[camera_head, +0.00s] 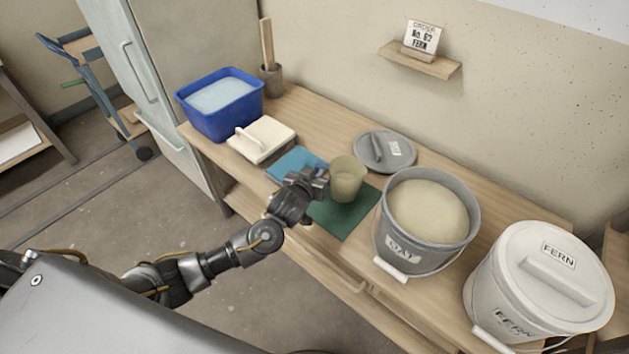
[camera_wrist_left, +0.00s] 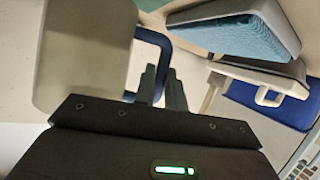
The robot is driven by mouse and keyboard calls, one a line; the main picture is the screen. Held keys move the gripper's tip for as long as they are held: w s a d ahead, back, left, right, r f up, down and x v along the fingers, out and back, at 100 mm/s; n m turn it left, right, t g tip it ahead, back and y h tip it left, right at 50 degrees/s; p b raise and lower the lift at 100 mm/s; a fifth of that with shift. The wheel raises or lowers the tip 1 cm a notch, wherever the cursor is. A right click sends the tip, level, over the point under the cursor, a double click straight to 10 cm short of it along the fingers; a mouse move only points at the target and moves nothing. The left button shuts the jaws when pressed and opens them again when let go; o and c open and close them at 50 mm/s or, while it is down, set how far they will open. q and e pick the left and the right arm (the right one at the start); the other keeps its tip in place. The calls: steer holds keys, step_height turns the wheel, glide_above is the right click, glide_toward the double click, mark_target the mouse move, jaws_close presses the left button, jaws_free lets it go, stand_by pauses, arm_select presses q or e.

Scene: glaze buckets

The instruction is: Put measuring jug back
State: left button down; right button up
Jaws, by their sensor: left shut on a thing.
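The measuring jug (camera_head: 347,180) is a translucent beige beaker with a blue handle on its left side. It is upright over the dark green mat (camera_head: 330,221); I cannot tell whether its base touches the mat. My left gripper (camera_head: 318,176) is at the jug's left side, shut on the handle. In the left wrist view the jug (camera_wrist_left: 85,55) fills the upper left, and its blue handle (camera_wrist_left: 158,42) runs to the gripper fingers (camera_wrist_left: 164,88). My right gripper is not in view.
An open grey bucket (camera_head: 400,240) stands close right, then a lidded white FERN bucket (camera_head: 495,285).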

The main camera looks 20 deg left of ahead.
arm_select(q)
step_height(320, 180, down, 2)
steer(key=shift+f, duration=0.45)
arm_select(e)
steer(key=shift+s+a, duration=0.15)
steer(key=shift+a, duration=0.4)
arm_select(q)
steer(key=shift+f, duration=0.1)
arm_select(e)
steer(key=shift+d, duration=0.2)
arm_select(q)
steer(key=c, duration=1.5)
jaws_free()
steer(key=shift+f, duration=0.1)
steer(key=shift+o, duration=0.2)
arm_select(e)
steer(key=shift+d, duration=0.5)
